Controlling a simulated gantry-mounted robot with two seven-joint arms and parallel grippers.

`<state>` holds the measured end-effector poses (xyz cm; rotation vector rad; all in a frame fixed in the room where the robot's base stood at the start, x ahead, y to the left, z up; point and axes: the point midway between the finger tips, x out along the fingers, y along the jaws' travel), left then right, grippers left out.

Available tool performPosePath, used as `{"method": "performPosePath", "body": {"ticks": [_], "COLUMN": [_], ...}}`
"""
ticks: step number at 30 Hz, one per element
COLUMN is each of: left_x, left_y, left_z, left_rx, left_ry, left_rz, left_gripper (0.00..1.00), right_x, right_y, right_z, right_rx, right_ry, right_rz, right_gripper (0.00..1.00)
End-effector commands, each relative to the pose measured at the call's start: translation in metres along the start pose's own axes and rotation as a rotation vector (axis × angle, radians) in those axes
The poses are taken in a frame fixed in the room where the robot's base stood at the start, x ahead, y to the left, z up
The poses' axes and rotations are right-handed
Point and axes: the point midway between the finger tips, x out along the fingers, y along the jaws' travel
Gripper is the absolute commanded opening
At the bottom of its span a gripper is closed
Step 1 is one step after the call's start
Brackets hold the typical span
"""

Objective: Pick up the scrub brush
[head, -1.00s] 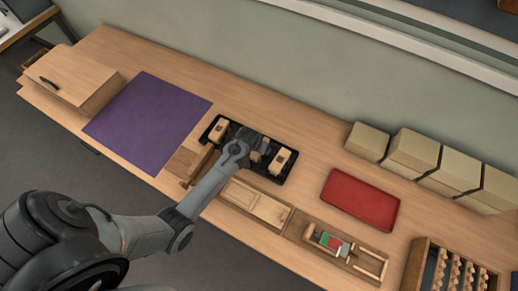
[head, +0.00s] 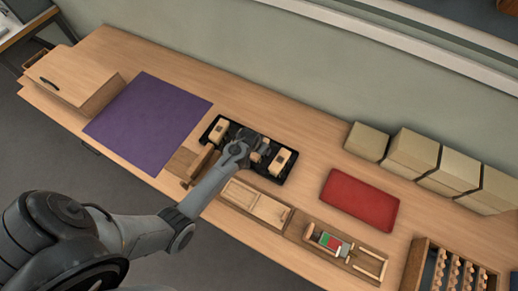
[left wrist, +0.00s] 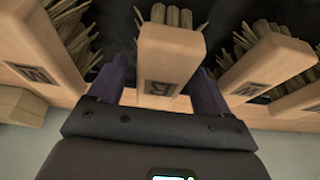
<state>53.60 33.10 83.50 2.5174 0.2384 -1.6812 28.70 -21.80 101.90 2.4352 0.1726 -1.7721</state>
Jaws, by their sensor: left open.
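Several wooden brush blocks with tan bristles stand in a black tray (head: 270,176). In the left wrist view, a middle block (left wrist: 170,60) with a dark printed mark sits between the two purple fingers of my left gripper (left wrist: 160,92). The fingers are open, one on each side of it; I cannot tell whether they touch it. Other blocks stand to its left (left wrist: 42,50) and right (left wrist: 268,66). In the head view my left gripper (head: 256,152) is over the tray's middle and hides part of it. Which block is the scrub brush I cannot tell. My right gripper is out of view.
A purple mat (head: 148,120) lies left of the tray and a red mat (head: 360,200) right of it. Wooden fixtures (head: 255,207) line the front edge. Tan boxes (head: 412,155) stand along the wall. A wooden box (head: 75,80) is at the far left.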

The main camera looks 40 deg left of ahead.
Motion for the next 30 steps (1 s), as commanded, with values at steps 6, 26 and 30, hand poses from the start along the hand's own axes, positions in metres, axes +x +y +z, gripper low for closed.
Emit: {"method": "performPosePath", "body": {"ticks": [6,26,30], "left_x": [0.000,-0.003,-0.015], "left_y": [0.000,0.000,0.000], "left_z": [0.000,-0.001,-0.007], "left_rx": [0.000,0.000,0.000], "left_ry": [0.000,0.001,0.002], "left_rz": [0.000,0.000,0.000], "left_gripper": [0.57,0.20,0.20], "right_x": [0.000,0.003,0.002], "right_y": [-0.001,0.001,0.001], "right_z": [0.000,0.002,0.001], "right_rx": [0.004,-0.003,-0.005], "right_ry": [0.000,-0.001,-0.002], "right_rz": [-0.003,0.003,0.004], "right_gripper": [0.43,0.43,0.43]}}
